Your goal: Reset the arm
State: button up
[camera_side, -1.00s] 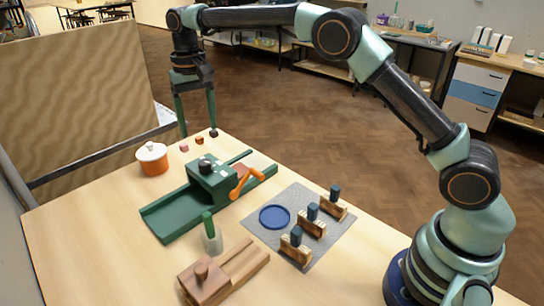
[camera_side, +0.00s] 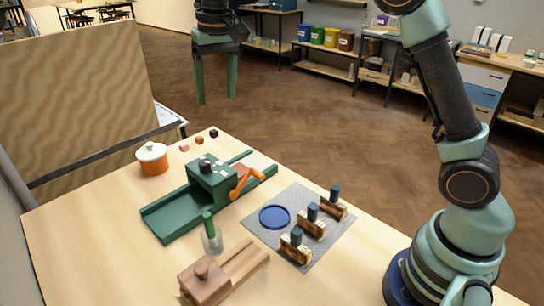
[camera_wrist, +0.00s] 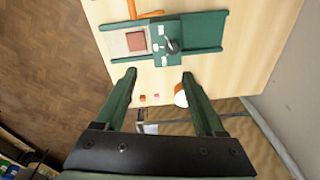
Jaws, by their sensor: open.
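My gripper (camera_side: 216,85) is open and empty, raised high past the far edge of the table (camera_side: 90,215) in the side view. Its two green fingers point down and stand well apart. In the wrist view my gripper (camera_wrist: 158,78) also shows spread fingers with nothing held between them. The green press-like device (camera_side: 210,180) with an orange handle (camera_side: 240,184) stands on the table, and it also shows beyond the fingertips in the wrist view (camera_wrist: 200,32).
An orange pot (camera_side: 153,160) with a white lid and small cubes (camera_side: 198,140) sit near the far edge. A grey mat (camera_side: 262,235) holds a blue dish (camera_side: 274,217) and several wooden stands with dark tops. A wooden block device (camera_side: 222,275) and a green-handled tool (camera_side: 209,230) are in front.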

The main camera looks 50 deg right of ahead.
jog(key=s+d+r+n+t, duration=0.1)
jog(key=s+d+r, duration=0.1)
jog(key=s, duration=0.3)
jog(key=s+d+r+t, duration=0.1)
jog(key=s+d, duration=0.2)
jog(key=s, duration=0.2)
jog(key=s+d+f+t, duration=0.1)
jog(key=s+f, duration=0.1)
jog(key=s, duration=0.4)
jog(key=s+d+f+n+t, duration=0.1)
jog(key=s+d+f, duration=0.1)
jog(key=s, duration=0.3)
jog(key=shift+s+d+f, duration=0.2)
jog(key=shift+s+f, duration=0.2)
jog(key=shift+f, duration=0.45)
